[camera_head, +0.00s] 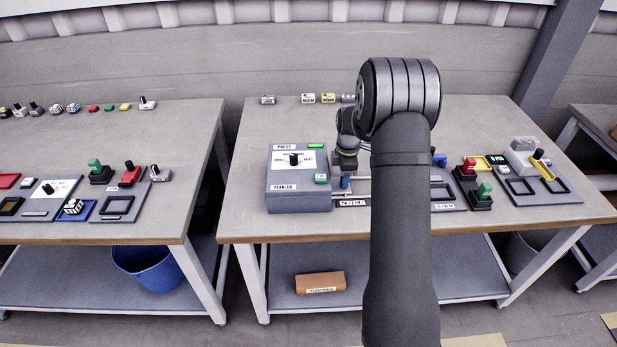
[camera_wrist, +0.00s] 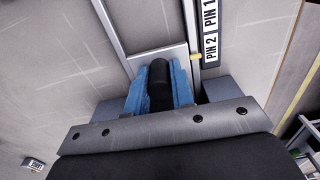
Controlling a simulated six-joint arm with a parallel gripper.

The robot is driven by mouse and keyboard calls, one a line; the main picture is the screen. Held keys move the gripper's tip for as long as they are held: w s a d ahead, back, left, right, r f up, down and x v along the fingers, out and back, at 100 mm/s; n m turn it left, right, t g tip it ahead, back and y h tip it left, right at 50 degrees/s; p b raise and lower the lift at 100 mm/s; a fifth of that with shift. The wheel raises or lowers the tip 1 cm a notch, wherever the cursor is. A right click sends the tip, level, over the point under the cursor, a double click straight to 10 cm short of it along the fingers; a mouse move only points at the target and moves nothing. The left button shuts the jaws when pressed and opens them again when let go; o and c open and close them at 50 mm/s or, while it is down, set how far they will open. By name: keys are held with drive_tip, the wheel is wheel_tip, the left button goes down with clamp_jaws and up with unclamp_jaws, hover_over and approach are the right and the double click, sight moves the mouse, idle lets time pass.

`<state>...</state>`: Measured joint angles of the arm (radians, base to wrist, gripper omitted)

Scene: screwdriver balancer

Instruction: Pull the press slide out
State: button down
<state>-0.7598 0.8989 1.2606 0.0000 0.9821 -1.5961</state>
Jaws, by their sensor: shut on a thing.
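The press (camera_head: 298,200) is a grey box at the left of the middle table, with a black knob, a green light and a label reading PRESS. Its slide (camera_head: 361,186) runs out to the right of the box on rails, partly hidden behind my arm. In the wrist view, my gripper (camera_wrist: 160,85) has blue fingers shut on the black slide handle (camera_wrist: 159,72). The handle stands on a pale slide plate (camera_wrist: 143,56) between two metal rails. In the head view, my gripper (camera_head: 345,183) is low beside the press's right side.
Labels PIN 1 and PIN 2 (camera_wrist: 210,35) lie beside the rail. Right of my arm stand red and green handled blocks (camera_head: 472,188) and a grey tray (camera_head: 540,188). Small blocks (camera_head: 318,98) line the back edge. The table's front edge is close.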

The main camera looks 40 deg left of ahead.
drive_tip(key=shift+w+d, duration=5.7)
drive_tip(key=shift+w, duration=0.05)
drive_tip(key=c, duration=1.3)
unclamp_jaws()
drive_tip(key=shift+d, duration=0.1)
drive_tip(key=shift+o, duration=0.7)
wheel_tip(320, 180, up, 7)
